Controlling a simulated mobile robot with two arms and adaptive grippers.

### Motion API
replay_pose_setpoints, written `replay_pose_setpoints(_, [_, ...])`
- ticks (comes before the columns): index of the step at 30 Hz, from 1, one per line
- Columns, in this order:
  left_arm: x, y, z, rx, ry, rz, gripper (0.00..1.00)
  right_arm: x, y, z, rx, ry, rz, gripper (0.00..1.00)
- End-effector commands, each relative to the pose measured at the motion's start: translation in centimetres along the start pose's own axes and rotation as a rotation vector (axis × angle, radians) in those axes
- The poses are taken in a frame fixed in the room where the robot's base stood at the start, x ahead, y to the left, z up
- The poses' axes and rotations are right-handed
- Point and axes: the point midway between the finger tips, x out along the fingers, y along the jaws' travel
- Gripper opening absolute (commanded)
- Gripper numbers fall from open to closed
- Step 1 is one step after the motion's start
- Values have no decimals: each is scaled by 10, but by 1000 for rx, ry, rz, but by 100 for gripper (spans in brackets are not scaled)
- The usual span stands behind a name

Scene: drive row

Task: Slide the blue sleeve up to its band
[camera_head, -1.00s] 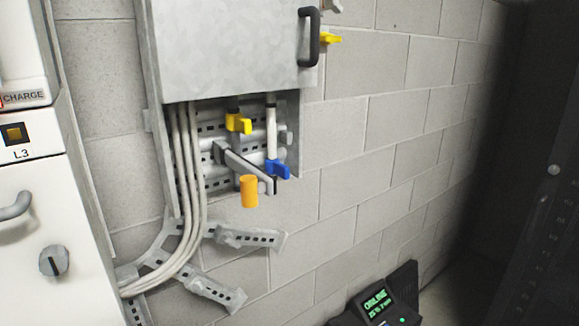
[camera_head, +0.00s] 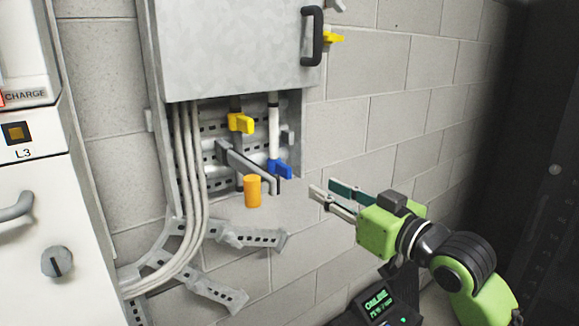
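The blue sleeve (camera_head: 279,170) sits low on a white upright rod (camera_head: 273,132) under a grey wall cabinet, with its tab pointing right. A dark band (camera_head: 273,104) circles the rod near the cabinet's bottom edge, well above the sleeve. My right gripper (camera_head: 322,189) is to the right of the blue sleeve and slightly lower in the picture. Its two fingers are apart with nothing between them, pointing left towards the sleeve without touching it. My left gripper is not in view.
A grey bar (camera_head: 248,161) and an orange cylinder (camera_head: 252,191) stick out left of the blue sleeve. The cabinet (camera_head: 230,50) hangs above.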

Motion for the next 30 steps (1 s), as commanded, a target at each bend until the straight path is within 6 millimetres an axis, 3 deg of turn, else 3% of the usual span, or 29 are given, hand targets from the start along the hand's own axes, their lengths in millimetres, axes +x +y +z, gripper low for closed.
replay_pose_setpoints(5, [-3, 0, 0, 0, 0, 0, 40, 2, -10, -13, -13, 13, -19, 28])
replay_pose_setpoints(21, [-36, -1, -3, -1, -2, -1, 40, 98, -11, -15, -11, 12, -18, 28])
replay_pose_setpoints(30, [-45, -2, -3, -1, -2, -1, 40, 129, -12, -14, -13, 13, -17, 28])
